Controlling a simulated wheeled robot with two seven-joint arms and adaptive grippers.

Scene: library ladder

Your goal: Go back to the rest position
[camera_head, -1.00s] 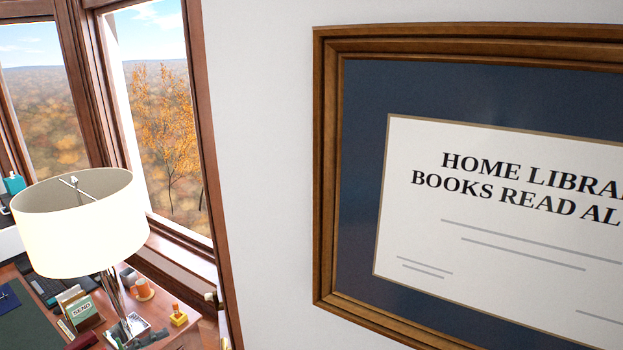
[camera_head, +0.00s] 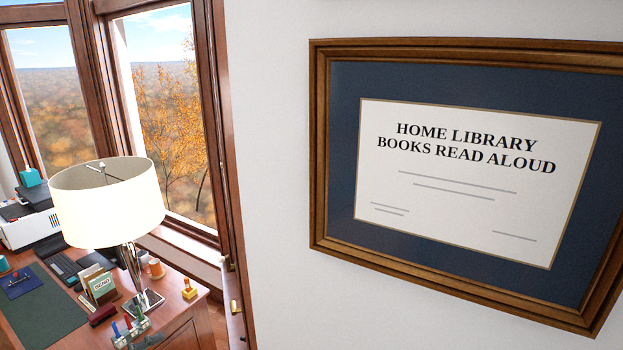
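Neither of my grippers shows in the head view, and no part of my arms is in sight. The view is filled by a white wall (camera_head: 268,200) with a framed certificate (camera_head: 470,180) reading "HOME LIBRARY BOOKS READ ALOUD". The certificate has a brown wooden frame and a dark blue mat, and it fills most of the right half.
At the lower left is a wooden desk (camera_head: 185,318) with a cream-shaded lamp (camera_head: 108,205), an orange mug (camera_head: 156,268), a "SEND" letter holder (camera_head: 102,286) and a white printer (camera_head: 28,226). Tall windows (camera_head: 165,110) stand behind it. The floor is not clearly seen.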

